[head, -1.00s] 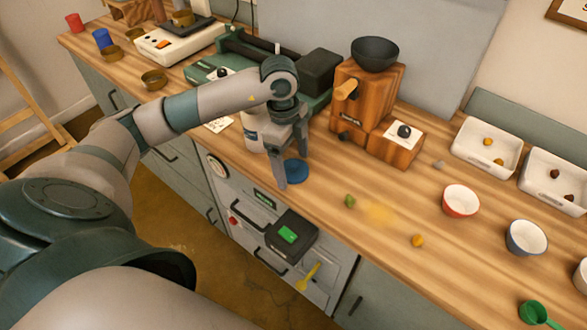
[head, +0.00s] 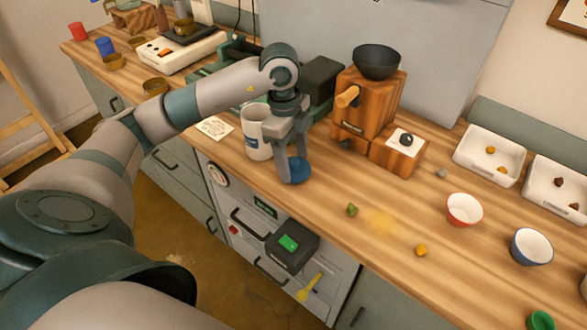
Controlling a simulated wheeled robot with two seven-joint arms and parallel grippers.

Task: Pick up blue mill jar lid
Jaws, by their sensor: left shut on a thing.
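The blue lid (head: 299,170) is between the fingers of my left gripper (head: 291,165), at the front part of the wooden counter. The gripper points down and is shut on the lid. The lid looks tilted, and a finger hides part of it; I cannot tell how far it is off the counter. A white jar (head: 256,138) with a dark label stands upright and uncovered just left of the gripper. My right gripper is not in view.
A wooden grinder (head: 366,105) with a dark bowl (head: 376,60) stands behind right. A red bowl (head: 464,210), a blue bowl (head: 531,246) and white trays (head: 487,155) are at right. A green lump (head: 351,210) and a yellow lump (head: 421,250) lie near the counter's front edge.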

